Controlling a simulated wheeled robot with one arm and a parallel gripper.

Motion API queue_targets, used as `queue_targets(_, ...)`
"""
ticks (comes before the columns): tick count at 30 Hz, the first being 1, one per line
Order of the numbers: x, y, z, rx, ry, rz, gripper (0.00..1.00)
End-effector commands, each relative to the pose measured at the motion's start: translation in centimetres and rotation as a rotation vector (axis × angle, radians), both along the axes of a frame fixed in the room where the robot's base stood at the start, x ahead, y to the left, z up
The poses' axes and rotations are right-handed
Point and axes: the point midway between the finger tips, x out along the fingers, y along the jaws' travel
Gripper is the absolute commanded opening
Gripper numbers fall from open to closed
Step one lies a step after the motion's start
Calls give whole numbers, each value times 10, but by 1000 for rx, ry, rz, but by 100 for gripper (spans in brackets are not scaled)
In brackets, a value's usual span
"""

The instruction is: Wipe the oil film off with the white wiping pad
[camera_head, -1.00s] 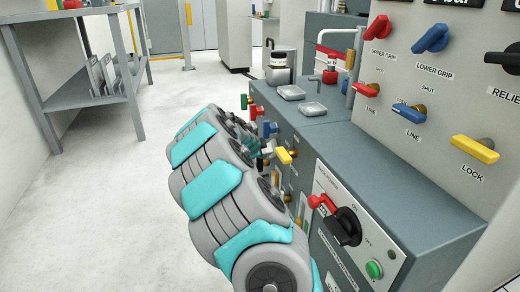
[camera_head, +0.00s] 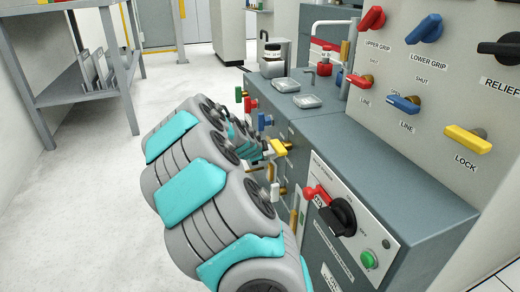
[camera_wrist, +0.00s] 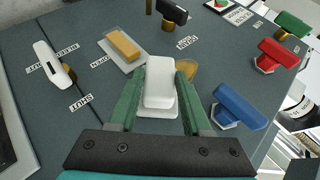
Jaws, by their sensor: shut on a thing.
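My gripper (camera_wrist: 160,80) shows its two green fingers in the wrist view, closed around the white wiping pad (camera_wrist: 159,92). The pad is a white block with a flatter white base, held in front of a grey panel. An amber, glossy patch (camera_wrist: 189,68), apparently the oil film, lies on the panel just right of the pad, partly hidden by the right finger. Whether the pad touches the panel cannot be told. In the head view my arm covers much of the gripper (camera_head: 250,142), which is close to the cabinet front; the pad cannot be made out there.
Around the pad in the wrist view stand a yellow handle (camera_wrist: 124,45), a white handle (camera_wrist: 50,63), a blue handle (camera_wrist: 238,106) and a red handle (camera_wrist: 276,55). The head view shows a red lever (camera_head: 318,196) and black knob (camera_head: 338,217) right of my arm.

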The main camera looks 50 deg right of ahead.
Motion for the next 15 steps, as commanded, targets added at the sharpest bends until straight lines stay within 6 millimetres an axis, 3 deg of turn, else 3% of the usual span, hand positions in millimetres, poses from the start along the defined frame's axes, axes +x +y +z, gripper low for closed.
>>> queue_targets(8,-1,2,0,0,0,-2,0)
queue_targets(15,13,-7,0,-1,-1,-3,0)
